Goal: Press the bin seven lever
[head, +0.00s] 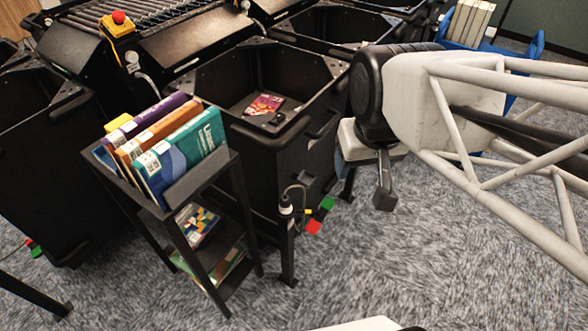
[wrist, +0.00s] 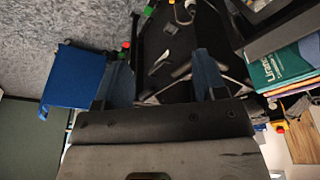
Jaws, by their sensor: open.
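The black bin (head: 262,165) in the middle of the head view has a low fitting at its front corner with a red pad (head: 313,228) and a green pad (head: 327,204). A short black post (head: 287,240) with a cable stands beside them. No bin number is readable, so I cannot tell which part is the bin seven lever. My gripper (head: 384,193) is right of the bin and apart from the pads. In the wrist view its two fingers (wrist: 162,80) are spread, with nothing held between them. A small red and green part (wrist: 125,50) shows beyond the left finger.
A black book cart (head: 200,185) with upright books stands left of the post. Another black bin (head: 60,150) is at the left. A yellow box with a red button (head: 118,22) sits on the roller sorter. A blue cart (head: 530,45) is at the back right. Carpet (head: 430,270) is clear in front.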

